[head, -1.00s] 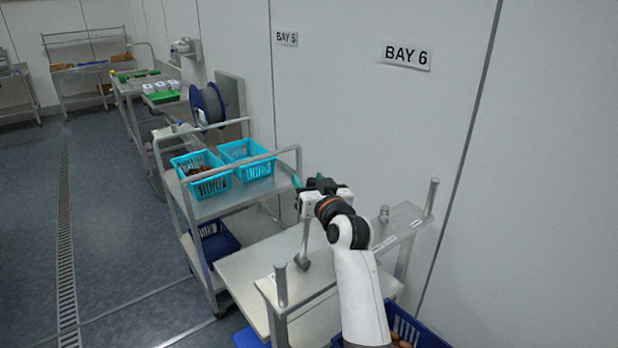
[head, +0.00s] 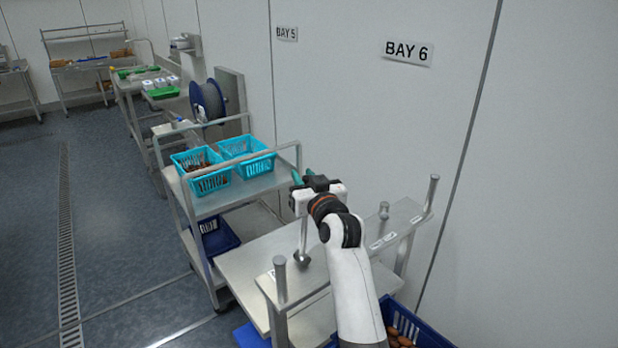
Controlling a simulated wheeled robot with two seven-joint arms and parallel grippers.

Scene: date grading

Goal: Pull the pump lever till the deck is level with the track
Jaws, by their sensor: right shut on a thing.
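My right gripper (head: 299,182) is shut at the top of a thin upright metal rod, which I take for the pump lever (head: 303,238). Its jaws are turned away, so the grip itself is mostly hidden. The rod's foot ends in a small grey fitting over a pale flat surface, likely the deck (head: 240,268). A metal-topped frame with short posts (head: 280,282) stands in front and to the right; I cannot tell which part is the track, or whether the deck is level with it. My left gripper is out of view.
A trolley (head: 215,207) with two turquoise baskets (head: 246,158) stands just left of the gripper, a blue crate (head: 218,243) below. Another blue crate (head: 425,330) holds brown dates at bottom right. A wall runs behind. The floor at left is clear.

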